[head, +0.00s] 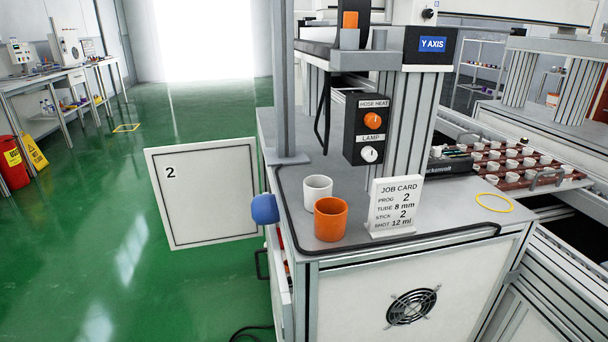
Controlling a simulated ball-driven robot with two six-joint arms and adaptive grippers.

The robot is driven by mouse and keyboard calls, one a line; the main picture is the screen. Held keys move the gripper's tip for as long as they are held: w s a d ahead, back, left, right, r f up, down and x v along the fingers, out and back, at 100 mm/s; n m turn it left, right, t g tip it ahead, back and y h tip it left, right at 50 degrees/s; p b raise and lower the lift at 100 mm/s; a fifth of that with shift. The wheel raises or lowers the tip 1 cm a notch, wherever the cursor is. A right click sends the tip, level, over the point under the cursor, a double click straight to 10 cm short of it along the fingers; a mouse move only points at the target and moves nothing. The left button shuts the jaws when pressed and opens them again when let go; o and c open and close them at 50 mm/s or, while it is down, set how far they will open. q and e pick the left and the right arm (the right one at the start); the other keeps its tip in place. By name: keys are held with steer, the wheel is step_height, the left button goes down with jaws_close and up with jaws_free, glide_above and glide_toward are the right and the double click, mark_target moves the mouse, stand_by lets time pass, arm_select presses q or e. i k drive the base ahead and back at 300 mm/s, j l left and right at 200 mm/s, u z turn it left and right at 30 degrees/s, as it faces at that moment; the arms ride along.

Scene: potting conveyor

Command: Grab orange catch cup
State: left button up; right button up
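The orange catch cup (331,219) stands upright on the grey top of the machine bench (350,255), near its front left corner. Its open rim faces up. A white cup (317,191) stands just behind it and slightly left, and the orange cup overlaps its lower edge in the view. Neither of my grippers shows in the head view, so I cannot see how they stand relative to the cup.
A job card stand (395,207) is right of the orange cup. A control box with knobs (369,129) hangs above and behind. A grey post (281,80) rises behind the cups. A blue rounded object (265,209) and an open panel marked 2 (205,195) are left.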

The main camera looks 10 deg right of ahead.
mark_target(329, 213)
steer(key=k+l+u, duration=0.2)
steer(key=l+u, duration=0.15)
steer(key=k+l+u, duration=0.2)
steer(key=l+u, duration=0.2)
steer(key=k+l+u, duration=0.35)
steer(key=i+j, duration=0.1)
